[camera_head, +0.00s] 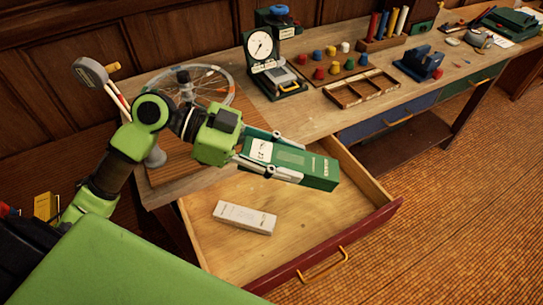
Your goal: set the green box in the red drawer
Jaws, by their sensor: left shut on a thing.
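The green box (318,172) is long, with a pale label near one end. My left gripper (300,172) is shut on it and holds it above the open red drawer (378,216), over the drawer's far right part. The drawer is pulled out from the bench; it has a dark red front, a yellow handle and a bare wooden inside. A white box (245,217) lies flat on the drawer floor, left of the middle. My right gripper is not in view.
The wooden bench (320,120) carries a spoked wheel (190,84), a dial gauge (262,48), coloured pegs, an empty divided tray (362,88) and a blue tool (420,62). A blue drawer (375,124) beside the red one is shut. The drawer floor is mostly clear.

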